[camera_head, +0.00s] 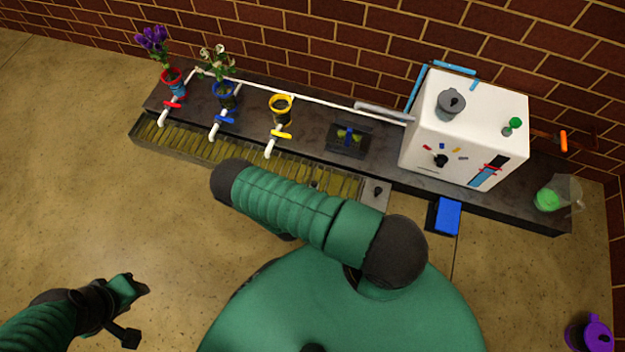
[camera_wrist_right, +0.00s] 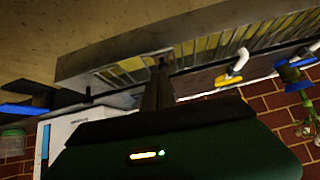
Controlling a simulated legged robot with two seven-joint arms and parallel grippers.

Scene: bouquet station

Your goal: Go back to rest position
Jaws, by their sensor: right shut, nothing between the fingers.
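My left gripper (camera_head: 137,311) is at the lower left in the head view, above the bare floor. Its two fingers are spread apart with nothing between them. My right arm crosses the middle of the head view, in front of the counter's slatted trough, and hides its own gripper there. In the right wrist view my right gripper (camera_wrist_right: 159,78) shows with its fingers together and empty. The trough (camera_wrist_right: 200,42) shows beyond its fingertips; I cannot tell the gap between them.
A dark counter (camera_head: 320,118) runs along the brick wall. It carries a red-ringed pot (camera_head: 172,76), a blue pot (camera_head: 225,95), a yellow pot (camera_head: 281,108), a white machine (camera_head: 455,125) and a clear jug (camera_head: 565,195). A purple pitcher (camera_head: 590,335) is at lower right. Floor at left is clear.

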